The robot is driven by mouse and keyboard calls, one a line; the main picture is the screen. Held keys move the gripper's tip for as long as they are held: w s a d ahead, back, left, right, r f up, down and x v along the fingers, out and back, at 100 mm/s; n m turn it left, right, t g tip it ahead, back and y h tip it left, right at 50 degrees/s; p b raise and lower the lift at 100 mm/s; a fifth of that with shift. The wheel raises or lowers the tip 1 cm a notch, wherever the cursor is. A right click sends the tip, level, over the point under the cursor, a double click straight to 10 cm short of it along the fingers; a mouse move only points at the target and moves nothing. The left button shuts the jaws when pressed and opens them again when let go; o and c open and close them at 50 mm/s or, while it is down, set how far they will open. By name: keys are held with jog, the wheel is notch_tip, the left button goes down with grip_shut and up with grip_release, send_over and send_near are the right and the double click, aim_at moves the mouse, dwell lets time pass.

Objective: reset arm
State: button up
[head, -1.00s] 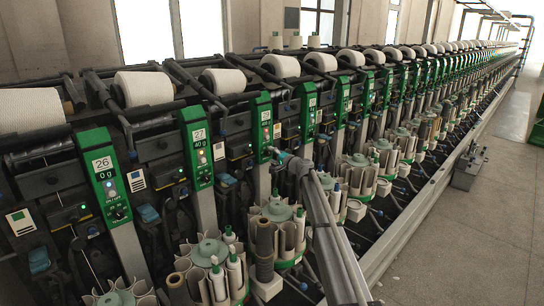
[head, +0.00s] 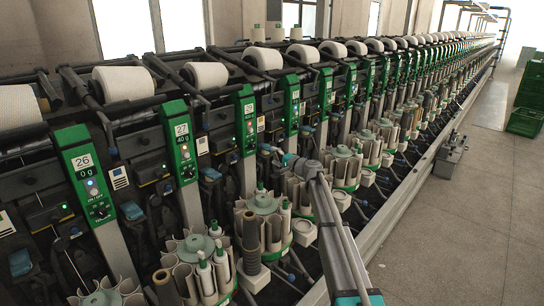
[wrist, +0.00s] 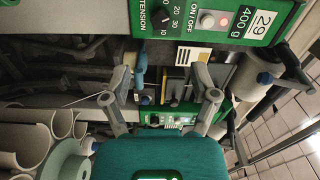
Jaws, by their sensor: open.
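My arm (head: 338,235) reaches up from the bottom edge of the head view, in front of the winder row. My gripper (head: 270,151) is small there, close to the green panels. In the wrist view my gripper (wrist: 160,97) is open, with its two grey fingers spread wide. No held object shows between the fingers. A green control panel (wrist: 215,18) marked 29 and 400 g, with a tension dial and an on/off button, lies beyond the fingertips.
The cone winder's green panels (head: 85,175) run away to the right, with white cones (head: 125,84) above. Bobbin magazines (head: 198,250) stand below, close to my arm. Green crates (head: 525,122) stand at the far right.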

jog(key=shift+s, duration=0.1)
jog(key=s+d+f+n+g+h+p, duration=0.2)
jog(key=s+d+f+n+g+h, duration=0.15)
jog(key=s, duration=0.95)
jog(key=s+d+f+n+g+h+p, duration=0.25)
jog(key=s+d+f, duration=0.25)
jog(key=s, duration=0.7)
jog(key=s+d+f+g+h, duration=0.1)
jog(key=s+d+h, duration=0.1)
jog(key=s+d, duration=0.3)
jog(key=s+d+f+g+h+p, duration=0.1)
jog(key=s+d, duration=0.4)
jog(key=s, duration=0.6)
jog(key=s+d+f+g+h+p, duration=0.1)
jog(key=s+d+g+h, duration=0.2)
jog(key=s+d+h, duration=0.2)
jog(key=s, duration=0.3)
jog(key=shift+s+d, duration=0.25)
jog(key=shift+s, duration=0.05)
